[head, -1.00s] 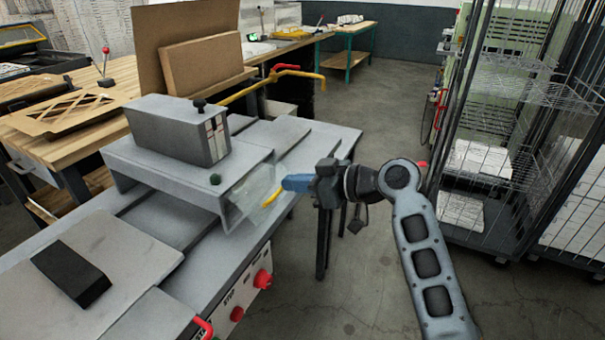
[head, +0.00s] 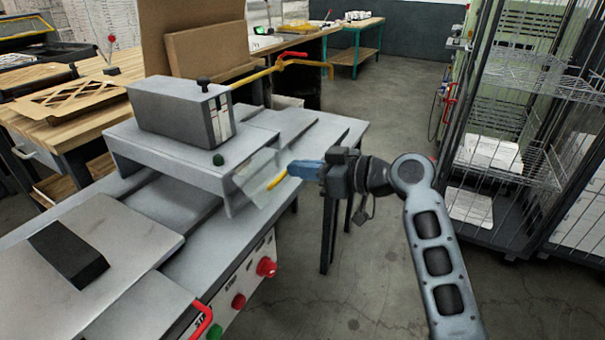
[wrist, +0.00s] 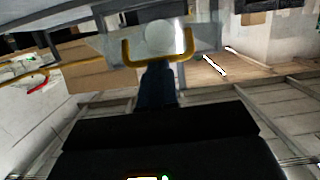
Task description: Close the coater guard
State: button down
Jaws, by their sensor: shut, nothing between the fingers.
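The coater guard (head: 256,178) is a clear panel on the right end of the grey coater (head: 165,155) in the head view. It slants outward and down, and stands out from the opening beneath the coater's housing. Its yellow handle (head: 277,180) runs along its outer edge. My gripper (head: 294,170) has blue fingers, shut and empty, pointing left at the handle from the right. In the wrist view the U-shaped yellow handle (wrist: 157,62) spans the fingertips (wrist: 157,70), with the clear panel beyond. Whether they touch cannot be told.
A red stop button (head: 266,267) and other knobs sit on the coater's front. A wire rack cart (head: 500,150) stands to the right. A wooden bench (head: 60,110) is behind the coater. The floor right of the coater is open.

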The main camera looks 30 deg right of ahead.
aim_at(284, 184)
jog(key=shift+f+t+y+b, duration=0.35)
jog(key=shift+f+b, duration=0.2)
jog(key=shift+b, duration=0.85)
jog(key=f+t+y+b, duration=0.1)
jog(key=b, duration=0.5)
jog(key=f+t+b, duration=0.1)
jog(key=f+b, duration=0.1)
jog(key=b, duration=0.5)
jog(key=w+f+t+y+b, duration=0.1)
jog(key=f+t+b, duration=0.1)
jog(key=b, duration=0.5)
jog(key=shift+a+y, duration=0.35)
jog(key=shift+a, duration=0.05)
jog(key=w+f+b, duration=0.1)
jog(key=b, duration=0.3)
jog(key=a+b, duration=0.1)
jog(key=b, duration=0.3)
jog(key=shift+w+a+f+t+y, duration=0.1)
jog(key=shift+w+f+t+y, duration=0.2)
jog(key=shift+w+f+t, duration=0.1)
